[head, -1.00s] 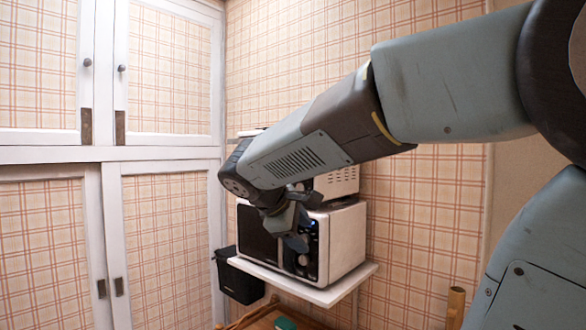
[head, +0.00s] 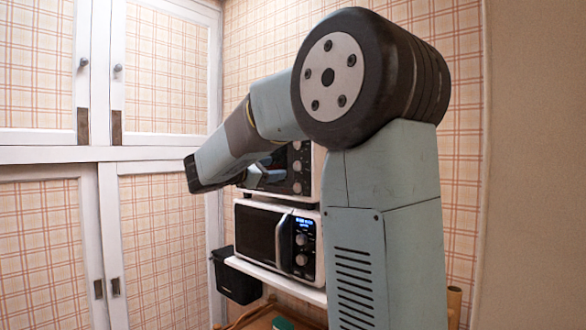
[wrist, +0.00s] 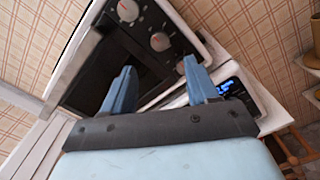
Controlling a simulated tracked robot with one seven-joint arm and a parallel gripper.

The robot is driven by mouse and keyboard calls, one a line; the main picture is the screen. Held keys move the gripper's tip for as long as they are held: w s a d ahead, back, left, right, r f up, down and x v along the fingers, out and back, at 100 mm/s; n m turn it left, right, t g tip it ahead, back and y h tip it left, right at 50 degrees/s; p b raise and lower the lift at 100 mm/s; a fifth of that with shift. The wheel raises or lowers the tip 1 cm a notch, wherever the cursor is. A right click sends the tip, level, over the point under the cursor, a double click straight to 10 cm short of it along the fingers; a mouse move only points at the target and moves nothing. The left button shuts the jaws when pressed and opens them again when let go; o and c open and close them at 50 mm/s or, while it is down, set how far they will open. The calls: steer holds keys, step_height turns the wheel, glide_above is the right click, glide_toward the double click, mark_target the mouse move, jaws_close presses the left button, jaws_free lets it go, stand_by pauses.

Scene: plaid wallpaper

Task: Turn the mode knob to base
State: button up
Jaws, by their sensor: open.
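The upper oven, white with a dark front, shows in the head view (head: 279,172) and in the wrist view (wrist: 95,70). Its column of round knobs includes a top knob (wrist: 128,10), a middle knob (wrist: 160,41) and a lower knob (wrist: 180,67) beside my right finger. Their labels are too small to read, so I cannot tell which is the mode knob. My gripper (wrist: 159,64) is open and empty, its blue fingers apart in front of the oven. In the head view my arm partly hides the oven.
A white microwave (head: 262,233) with a lit blue display and two knobs stands on the white shelf (head: 277,277) under the oven. A black bin (head: 236,277) hangs left of the shelf. White cupboards (head: 110,155) fill the left side.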

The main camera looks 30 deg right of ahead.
mark_target(297, 166)
steer(key=x, duration=0.9)
steer(key=shift+w+d, duration=0.1)
steer(key=shift+d, duration=0.25)
steer(key=shift+f, duration=0.1)
steer(key=c, duration=1)
